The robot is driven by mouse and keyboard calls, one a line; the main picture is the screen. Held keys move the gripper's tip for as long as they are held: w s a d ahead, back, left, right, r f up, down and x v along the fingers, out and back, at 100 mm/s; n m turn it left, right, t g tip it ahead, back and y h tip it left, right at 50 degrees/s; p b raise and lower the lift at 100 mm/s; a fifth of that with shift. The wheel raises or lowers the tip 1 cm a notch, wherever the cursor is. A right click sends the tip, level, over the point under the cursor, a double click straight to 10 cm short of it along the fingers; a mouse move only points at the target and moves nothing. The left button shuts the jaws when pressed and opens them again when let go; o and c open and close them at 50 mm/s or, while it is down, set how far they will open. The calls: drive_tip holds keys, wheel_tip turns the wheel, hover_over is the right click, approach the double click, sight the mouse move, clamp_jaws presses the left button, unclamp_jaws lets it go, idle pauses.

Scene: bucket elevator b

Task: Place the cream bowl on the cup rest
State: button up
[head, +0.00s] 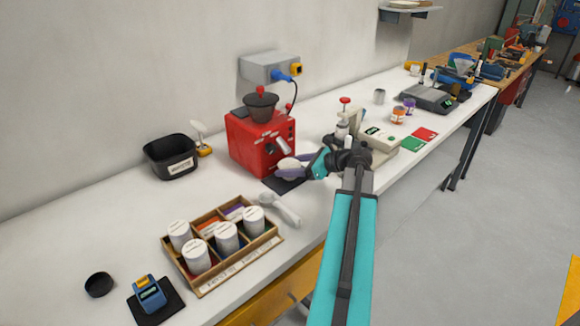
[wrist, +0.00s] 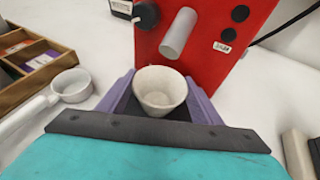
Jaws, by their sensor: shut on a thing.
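The cream bowl (wrist: 160,90) sits between the two purple fingers of my gripper in the wrist view, upright with its opening up. My gripper (head: 291,167) is shut on it, in front of the red machine (head: 262,146). The bowl (head: 288,164) also shows in the head view, below the machine's grey spout. The spout (wrist: 178,33) stands just behind and above the bowl in the wrist view. A dark flat pad (head: 283,184) lies under the bowl at the machine's foot; I cannot tell whether it is the cup rest or whether the bowl touches it.
A white handled cup (wrist: 72,85) lies left of my gripper. A wooden tray (head: 236,265) with several white canisters stands at the front left. A black bin (head: 168,160) is behind it. A scale-like device (head: 376,139) stands to the right.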

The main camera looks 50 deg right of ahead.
drive_tip(key=o, duration=0.9)
drive_tip(key=shift+f, duration=0.1)
drive_tip(key=shift+c, duration=0.2)
drive_tip(key=shift+s, duration=0.1)
drive_tip(key=b+v, duration=0.1)
drive_tip(key=v, duration=1.1)
drive_tip(key=shift+r, duration=0.25)
